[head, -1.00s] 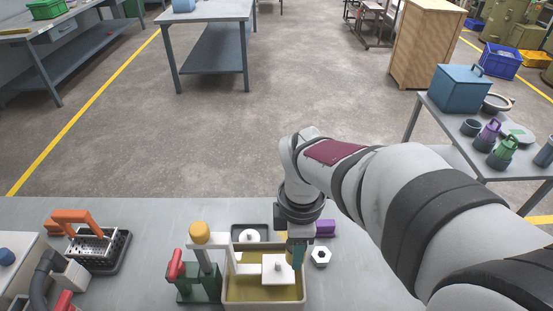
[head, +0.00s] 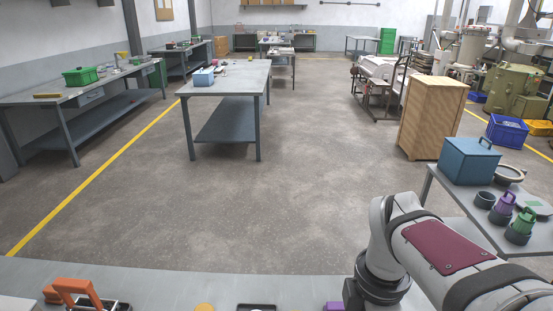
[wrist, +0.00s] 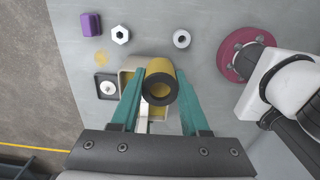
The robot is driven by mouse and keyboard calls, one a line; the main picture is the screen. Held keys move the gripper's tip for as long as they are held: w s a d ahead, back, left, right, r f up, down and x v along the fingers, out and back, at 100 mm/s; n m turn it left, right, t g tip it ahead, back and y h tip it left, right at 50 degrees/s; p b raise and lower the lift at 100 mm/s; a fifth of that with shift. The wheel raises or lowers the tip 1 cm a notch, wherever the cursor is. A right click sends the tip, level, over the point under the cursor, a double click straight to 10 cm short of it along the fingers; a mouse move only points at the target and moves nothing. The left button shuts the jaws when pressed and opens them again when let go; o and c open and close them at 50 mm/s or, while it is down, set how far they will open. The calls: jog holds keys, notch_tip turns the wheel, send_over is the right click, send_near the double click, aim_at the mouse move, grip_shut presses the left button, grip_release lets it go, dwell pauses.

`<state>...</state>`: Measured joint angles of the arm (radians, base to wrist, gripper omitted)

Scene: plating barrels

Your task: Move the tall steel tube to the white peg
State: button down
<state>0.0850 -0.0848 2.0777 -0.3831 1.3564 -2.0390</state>
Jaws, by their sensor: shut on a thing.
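My gripper (wrist: 158,100) shows in the wrist view, its two teal fingers shut on a tube (wrist: 159,88). The tube is seen nearly end-on, with a dark rim and a yellowish wall; I cannot confirm a steel colour. A beige tank (wrist: 128,68) lies behind the tube and is partly hidden by it. A dark tray (wrist: 98,76) left of the tank holds a pale plate with a small light peg (wrist: 107,87); whether it is the white peg, I cannot tell. In the head view my gripper and the tube are out of frame.
A purple block (wrist: 91,24), a white hex nut (wrist: 121,35) and a pale ring (wrist: 182,39) lie on the grey bench (wrist: 210,20). An orange-handled basket (head: 78,292) stands at the bench's left. A side table (head: 465,215) at right holds a blue box (head: 468,162).

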jog(key=w+a+f+n, duration=0.1)
jog(key=w+a+f, duration=0.4)
jog(key=a, duration=0.1)
jog(key=w+a+f+n, duration=0.2)
jog(key=w+a+f, duration=0.3)
jog(key=w+a, duration=0.1)
jog(key=w+a+f+n, duration=0.1)
jog(key=w+a+f, duration=0.5)
jog(key=shift+w+a+n, duration=0.2)
jog(key=shift+a+n, duration=0.1)
jog(key=shift+a, duration=0.1)
jog(key=shift+f, duration=2.85)
jog(key=shift+f, duration=0.55)
jog(key=c, duration=0.7)
grip_release()
jog(key=shift+r, duration=5.5)
